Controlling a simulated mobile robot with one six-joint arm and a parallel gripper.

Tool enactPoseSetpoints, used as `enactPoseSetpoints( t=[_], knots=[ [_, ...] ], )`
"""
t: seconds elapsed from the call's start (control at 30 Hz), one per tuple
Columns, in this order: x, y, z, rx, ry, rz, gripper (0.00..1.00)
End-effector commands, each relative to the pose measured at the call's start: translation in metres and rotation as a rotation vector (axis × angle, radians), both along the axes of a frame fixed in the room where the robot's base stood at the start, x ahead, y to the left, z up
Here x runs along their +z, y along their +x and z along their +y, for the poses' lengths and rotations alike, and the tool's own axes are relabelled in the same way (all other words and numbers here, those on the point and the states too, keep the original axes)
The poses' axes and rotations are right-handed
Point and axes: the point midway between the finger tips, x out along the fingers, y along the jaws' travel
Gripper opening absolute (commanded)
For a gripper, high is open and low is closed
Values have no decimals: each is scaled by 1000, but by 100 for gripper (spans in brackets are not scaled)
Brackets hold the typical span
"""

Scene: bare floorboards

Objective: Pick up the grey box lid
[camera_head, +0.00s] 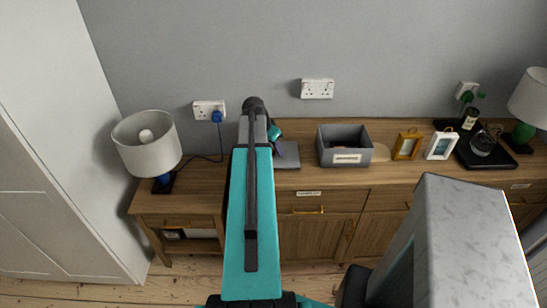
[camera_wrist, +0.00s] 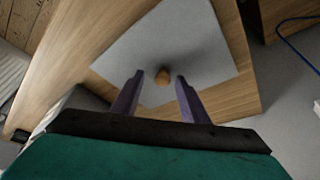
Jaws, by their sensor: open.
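The grey box lid (camera_wrist: 205,40) lies flat on the wooden sideboard, with a small round wooden knob (camera_wrist: 163,77) on it. In the head view the lid (camera_head: 288,156) shows partly, just right of my arm, which hides the rest. In the wrist view my gripper (camera_wrist: 156,84) is open, its two purple fingers on either side of the knob. I cannot tell whether the fingers touch the knob or the lid.
An open grey box (camera_head: 345,162) with a label stands right of the lid on the sideboard (camera_head: 310,180). A lamp (camera_head: 147,143) stands at the left end.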

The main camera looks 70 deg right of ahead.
Motion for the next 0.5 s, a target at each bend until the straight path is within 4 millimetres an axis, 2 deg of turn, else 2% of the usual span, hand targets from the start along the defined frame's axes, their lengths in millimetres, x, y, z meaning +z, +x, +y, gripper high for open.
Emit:
enactPoseSetpoints(
  t=[0.47, 0.5],
  knots=[
    [0, 0, 0, 0, 0, 0, 41],
    [0, 0, 0, 0, 0, 0, 36]
  ],
)
